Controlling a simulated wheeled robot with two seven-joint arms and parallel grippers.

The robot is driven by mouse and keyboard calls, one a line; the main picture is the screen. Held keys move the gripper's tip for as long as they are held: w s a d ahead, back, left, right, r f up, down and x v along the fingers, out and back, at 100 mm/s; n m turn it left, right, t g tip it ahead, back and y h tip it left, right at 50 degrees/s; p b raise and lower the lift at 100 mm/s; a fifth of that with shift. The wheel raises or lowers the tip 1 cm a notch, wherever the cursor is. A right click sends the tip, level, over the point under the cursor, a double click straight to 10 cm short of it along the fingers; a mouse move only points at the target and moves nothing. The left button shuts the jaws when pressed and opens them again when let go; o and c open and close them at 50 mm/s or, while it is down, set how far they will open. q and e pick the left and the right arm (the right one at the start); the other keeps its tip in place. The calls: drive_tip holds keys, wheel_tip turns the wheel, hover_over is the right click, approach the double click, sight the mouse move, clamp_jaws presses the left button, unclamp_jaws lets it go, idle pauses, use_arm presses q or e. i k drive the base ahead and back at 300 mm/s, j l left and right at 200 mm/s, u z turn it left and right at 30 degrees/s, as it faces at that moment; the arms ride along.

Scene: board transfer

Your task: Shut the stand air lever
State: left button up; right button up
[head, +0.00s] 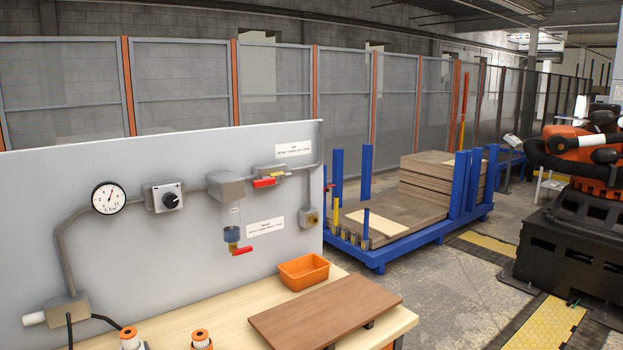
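A grey panel (150,260) stands behind the table with a grey air pipe run on it. A valve with a red lever (268,181) sits on the upper pipe, under a small white label (293,149). Its lever lies roughly along the pipe. A second red lever (242,250) sits lower, under the clear bowl of a filter unit (230,215), beside another label (264,238). The label print is too small to read with certainty, so I cannot tell for sure which lever is the stand's. Neither of my grippers is in view.
A round gauge (108,198) and a black knob (171,200) are left of the valves. An orange bin (303,271) and a brown board (326,312) lie on the wooden table (230,306). A blue rack (400,245) is beyond.

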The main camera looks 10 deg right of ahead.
sight(263, 182)
drive_tip(key=l+u, duration=0.2)
drive_tip(key=u, duration=0.25)
drive_tip(key=l+u, duration=0.25)
drive_tip(key=u, duration=0.2)
drive_tip(key=l+u, duration=0.1)
drive_tip(key=l, duration=0.35)
drive_tip(key=k+l+u, duration=0.1)
drive_tip(key=l, duration=0.3)
drive_tip(key=k+l+u, duration=0.1)
drive_tip(key=l, duration=0.35)
drive_tip(key=l+u, duration=0.1)
drive_tip(key=l, duration=0.3)
drive_tip(key=k+l+u, duration=0.1)
drive_tip(key=l, duration=0.3)
drive_tip(key=k+l+u, duration=0.1)
drive_tip(key=l, duration=0.3)
drive_tip(key=k, duration=0.1)
